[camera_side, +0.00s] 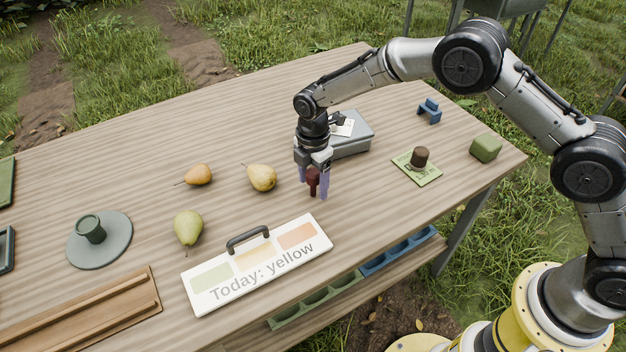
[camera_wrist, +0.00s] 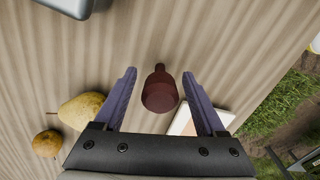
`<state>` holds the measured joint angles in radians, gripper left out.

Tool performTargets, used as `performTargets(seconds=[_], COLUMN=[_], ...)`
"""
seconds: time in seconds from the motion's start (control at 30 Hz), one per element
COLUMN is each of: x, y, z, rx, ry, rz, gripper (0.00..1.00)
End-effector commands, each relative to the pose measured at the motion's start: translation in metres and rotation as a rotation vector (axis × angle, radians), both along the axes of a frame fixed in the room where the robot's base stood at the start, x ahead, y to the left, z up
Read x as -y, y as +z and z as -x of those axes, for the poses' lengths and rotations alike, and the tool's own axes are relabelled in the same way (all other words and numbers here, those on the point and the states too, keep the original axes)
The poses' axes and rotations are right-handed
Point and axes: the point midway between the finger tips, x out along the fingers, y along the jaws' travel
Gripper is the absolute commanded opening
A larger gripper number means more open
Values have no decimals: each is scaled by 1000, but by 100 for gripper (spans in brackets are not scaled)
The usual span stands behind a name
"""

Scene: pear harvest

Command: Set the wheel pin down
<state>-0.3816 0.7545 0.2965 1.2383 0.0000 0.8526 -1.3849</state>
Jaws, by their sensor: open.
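The wheel pin is most likely the dark red peg with a wide round body and a narrower neck (camera_wrist: 160,92). In the side view it (camera_side: 312,178) is between my gripper's fingers, low over the wooden table, with part of it hidden by the fingers. My gripper (camera_side: 313,188) points down with its purple fingers apart. In the wrist view the fingers (camera_wrist: 160,95) stand on either side of the peg, with a visible gap on both sides. I cannot tell for certain whether the peg's foot touches the table.
A white sign reading "Today: yellow" (camera_side: 210,299) with a dark handle lies in front. A yellow pear (camera_side: 262,178) is left of my gripper; a grey box (camera_side: 359,144) is behind. A brown cylinder (camera_side: 420,157) on a green card stands to the right.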

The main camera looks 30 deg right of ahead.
Motion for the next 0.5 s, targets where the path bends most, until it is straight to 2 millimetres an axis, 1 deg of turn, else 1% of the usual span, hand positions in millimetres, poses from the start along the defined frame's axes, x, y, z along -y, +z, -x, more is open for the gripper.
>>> performTargets(seconds=[0.17, 0.27, 0.37, 0.5], x=[0, 0, 0, 0], y=[0, 9, 25, 56], z=[0, 0, -1, -4], rx=[0, 2, 4, 6], ry=[0, 0, 0, 0], rz=[0, 0, -2, -2], gripper=[73, 73, 73, 73])
